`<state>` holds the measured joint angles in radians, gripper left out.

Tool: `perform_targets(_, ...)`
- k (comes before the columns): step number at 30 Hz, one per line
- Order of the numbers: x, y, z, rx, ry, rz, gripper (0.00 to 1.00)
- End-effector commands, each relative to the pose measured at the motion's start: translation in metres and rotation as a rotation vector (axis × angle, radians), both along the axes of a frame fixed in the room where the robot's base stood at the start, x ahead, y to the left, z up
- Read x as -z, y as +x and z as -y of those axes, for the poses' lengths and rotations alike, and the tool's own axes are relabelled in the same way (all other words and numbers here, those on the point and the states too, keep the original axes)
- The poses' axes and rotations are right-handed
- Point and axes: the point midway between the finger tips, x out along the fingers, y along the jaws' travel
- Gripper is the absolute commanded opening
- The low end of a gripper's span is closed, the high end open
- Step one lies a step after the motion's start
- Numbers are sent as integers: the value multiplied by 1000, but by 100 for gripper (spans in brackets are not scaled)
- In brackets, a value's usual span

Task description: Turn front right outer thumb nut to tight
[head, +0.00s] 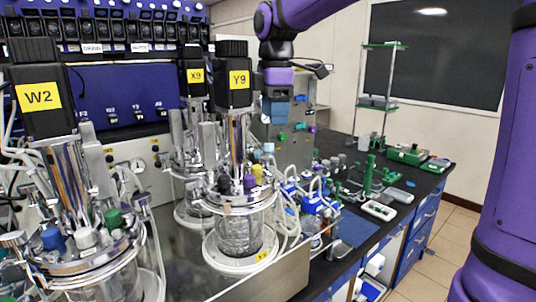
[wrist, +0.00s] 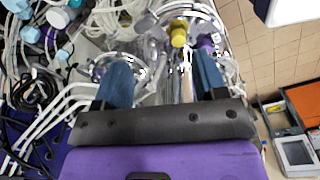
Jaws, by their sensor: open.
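The bioreactor labelled Y9 (head: 239,78) stands in the middle, with a metal head plate (head: 232,207) carrying a purple cap (head: 249,183) and a yellow cap (head: 257,173). Its glass vessel (head: 238,238) is below. Small fittings ring the plate, but I cannot tell single thumb nuts apart. My gripper (head: 276,112) is raised behind and right of the Y9 motor block, pointing down, apart from everything. In the wrist view, my gripper's blue fingers (wrist: 163,78) are spread with nothing held. Beyond them show a yellow cap (wrist: 179,36) and a purple cap (wrist: 206,43).
Bioreactor W2 (head: 38,97) stands at the front left and X9 (head: 195,76) behind Y9. Clear tubes (head: 290,222) loop beside Y9's right side. Blue-topped bottles (head: 318,203) and green tools (head: 369,178) stand on the dark bench to the right.

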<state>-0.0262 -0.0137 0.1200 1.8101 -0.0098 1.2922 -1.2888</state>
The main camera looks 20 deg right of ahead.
Motion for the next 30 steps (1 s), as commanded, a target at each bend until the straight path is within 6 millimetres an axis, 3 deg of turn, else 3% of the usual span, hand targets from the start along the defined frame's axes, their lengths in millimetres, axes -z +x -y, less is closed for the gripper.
perform_targets(10,7,31,-9,-161,-2,-48,65)
perform_targets(17,18,35,-10,-189,-2,-57,65)
perform_targets(30,90,34,-10,-188,-2,-57,65)
